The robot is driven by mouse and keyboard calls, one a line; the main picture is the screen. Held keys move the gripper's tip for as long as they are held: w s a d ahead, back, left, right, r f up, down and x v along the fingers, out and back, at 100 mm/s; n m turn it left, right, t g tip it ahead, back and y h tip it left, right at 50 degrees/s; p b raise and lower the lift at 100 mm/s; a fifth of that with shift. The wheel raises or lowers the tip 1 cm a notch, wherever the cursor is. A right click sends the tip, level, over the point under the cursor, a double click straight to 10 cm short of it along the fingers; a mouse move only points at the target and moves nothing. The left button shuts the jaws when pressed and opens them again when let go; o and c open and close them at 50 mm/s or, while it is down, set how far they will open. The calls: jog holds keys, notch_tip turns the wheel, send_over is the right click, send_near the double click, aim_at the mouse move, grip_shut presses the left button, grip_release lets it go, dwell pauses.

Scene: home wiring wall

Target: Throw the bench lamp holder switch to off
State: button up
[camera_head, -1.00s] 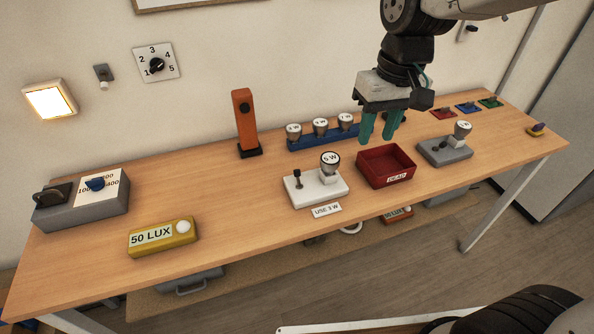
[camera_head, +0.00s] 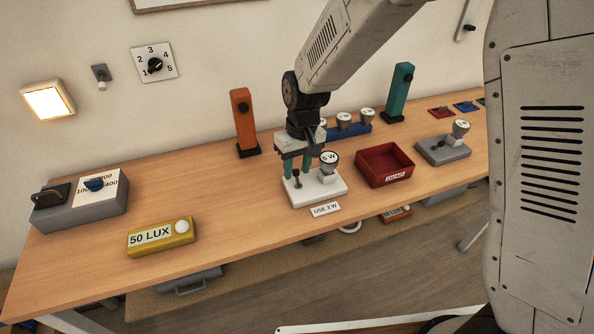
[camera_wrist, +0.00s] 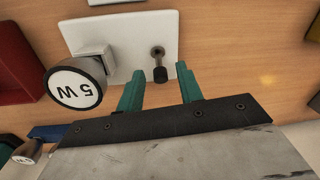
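The bench lamp holder (camera_head: 326,193) is a white block on the table, with a bulb marked 5 W (camera_head: 329,161) on its right side. Its switch (camera_head: 297,180) is a small dark lever on the left side. In the wrist view the white holder (camera_wrist: 115,35), the 5 W bulb (camera_wrist: 75,84) and the lever (camera_wrist: 159,66) all show. My gripper (camera_head: 296,175) is over the left part of the holder, its green fingers pointing down. In the wrist view my gripper (camera_wrist: 157,84) is open, with the lever's tip between or just beyond the fingertips; contact is unclear.
A card reading USE 3 W (camera_head: 325,209) lies before the holder. A red tray (camera_head: 371,170) and a grey lamp holder (camera_head: 437,152) are to the right. A blue rack of bulbs (camera_head: 359,129) and an orange post (camera_head: 243,118) stand behind. A yellow 50 LUX meter (camera_head: 150,243) is left.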

aim_at(297, 182)
jog(key=shift+f, duration=0.9)
grip_shut()
jog(key=shift+s+r, duration=0.1)
jog(key=t, duration=0.1)
jog(key=s+t+y, duration=0.1)
jog(key=t, duration=0.1)
jog(key=shift+s+d+t, duration=0.15)
jog(key=shift+s+t, duration=0.1)
jog(key=shift+t, duration=0.15)
jog(key=shift+s+d+t+y, duration=0.15)
jog(key=shift+s+t+y, duration=0.2)
jog(key=shift+t, duration=0.6)
jog(key=shift+s+d+t+y, duration=0.1)
jog(key=shift+s+t+y, duration=0.25)
jog(key=shift+t, duration=0.6)
